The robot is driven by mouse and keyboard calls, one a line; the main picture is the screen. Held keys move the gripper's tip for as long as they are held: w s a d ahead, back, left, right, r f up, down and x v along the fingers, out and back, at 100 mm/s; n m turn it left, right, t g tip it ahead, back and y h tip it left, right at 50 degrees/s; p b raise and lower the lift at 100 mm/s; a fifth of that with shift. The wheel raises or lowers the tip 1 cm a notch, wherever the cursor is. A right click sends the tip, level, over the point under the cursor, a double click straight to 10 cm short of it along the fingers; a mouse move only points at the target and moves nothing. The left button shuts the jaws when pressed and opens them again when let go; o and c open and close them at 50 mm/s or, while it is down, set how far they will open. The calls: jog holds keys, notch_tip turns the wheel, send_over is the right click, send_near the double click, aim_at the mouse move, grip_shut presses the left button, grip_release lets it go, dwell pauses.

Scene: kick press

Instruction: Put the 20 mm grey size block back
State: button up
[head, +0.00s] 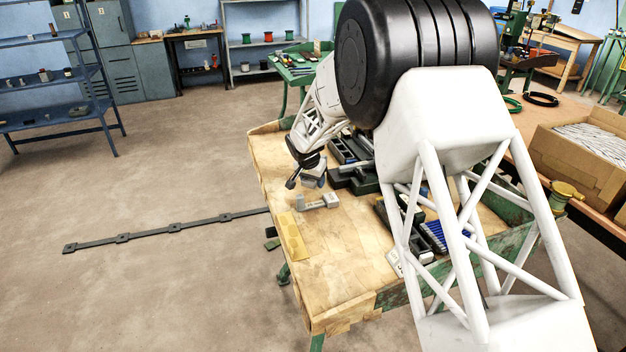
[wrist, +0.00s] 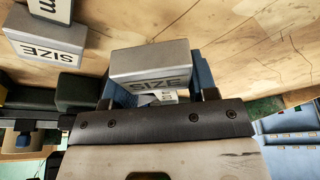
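A grey block marked SIZE (wrist: 150,66) sits between the blue-padded fingers of my gripper (wrist: 160,92) in the wrist view. The fingers appear closed against its sides. In the head view my gripper (head: 308,172) is low over the bench's left part, with the grey block (head: 317,181) at its tips. The number on the block is not readable. Another grey piece marked SIZE (wrist: 45,46) is beside it in the wrist view. In the head view this grey piece (head: 318,202) stands on the wood, just nearer than the gripper.
The wooden bench (head: 335,265) is clear towards its near end. A yellow strip (head: 292,236) lies near its left edge. Dark tooling (head: 352,178) stands right of the gripper. A tray with blue items (head: 434,234) is partly hidden by my arm.

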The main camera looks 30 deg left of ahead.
jog(key=o, duration=0.4)
jog(key=shift+o, duration=0.2)
jog(key=shift+r, duration=0.2)
jog(key=v, duration=1.2)
jog(key=shift+r, duration=0.1)
dwell(0.5)
